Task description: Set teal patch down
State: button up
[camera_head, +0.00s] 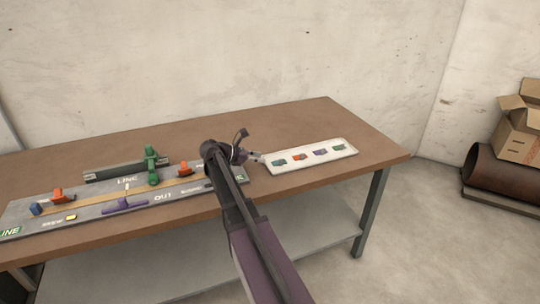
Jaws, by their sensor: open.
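A white tray (312,167) lies on the right part of the brown table with a row of small coloured patches in it. The leftmost patch (281,162) looks teal and lies flat in the tray. My gripper (257,158) is open at the tray's left end, close to the teal patch. I cannot tell whether it touches the tray. My arm hides part of the table in front.
A grey winder board (100,214) with orange, green, blue and purple parts lies left of my arm. A dark rail (112,170) stands behind it. The table (290,120) is bare behind the tray.

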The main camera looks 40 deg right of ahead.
jog(key=shift+w+a+r, duration=0.1)
jog(key=shift+a+r, duration=0.1)
jog(key=shift+a, duration=0.25)
